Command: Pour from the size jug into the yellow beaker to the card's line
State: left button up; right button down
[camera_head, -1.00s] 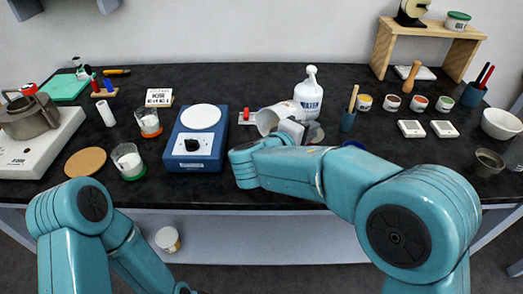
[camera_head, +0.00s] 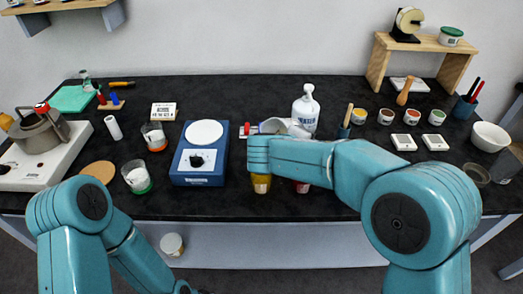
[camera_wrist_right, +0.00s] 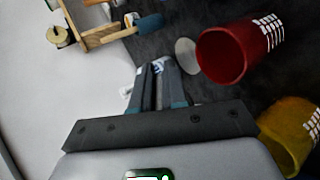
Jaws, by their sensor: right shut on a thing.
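The pale size jug (camera_head: 272,125) shows partly behind my right forearm in the head view and looks tilted. My right gripper is shut on it; the arm hides the fingers there, but they show in the right wrist view (camera_wrist_right: 158,85), where the grip itself is unclear. The yellow beaker (camera_head: 261,184) stands below my right wrist, its top hidden by the arm; it also shows in the right wrist view (camera_wrist_right: 290,132). Its fill cannot be told. The white card (camera_head: 163,111) with dark marks stands at the back left. My left gripper is out of view.
A red beaker (camera_wrist_right: 235,52) stands beside the yellow one. A white pump bottle (camera_head: 305,112) stands behind the arm. A blue device (camera_head: 198,179) with a round white plate lies to the left.

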jog(key=shift+f, duration=0.1)
jog(key=shift+w+g+y+p, duration=0.1)
jog(key=shift+g+y+p, duration=0.35)
jog(key=shift+p, duration=0.2)
jog(key=shift+f+g+p, duration=0.2)
jog(key=shift+g+p, duration=0.05)
jog(key=shift+p, duration=0.1)
jog(key=shift+s+f+y, duration=0.2)
jog(key=shift+f+y, duration=0.05)
jog(key=shift+y, duration=0.1)
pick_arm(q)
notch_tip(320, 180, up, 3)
pick_arm(e)
jog(key=shift+w+a+f, duration=0.1)
jog(key=shift+f, duration=0.05)
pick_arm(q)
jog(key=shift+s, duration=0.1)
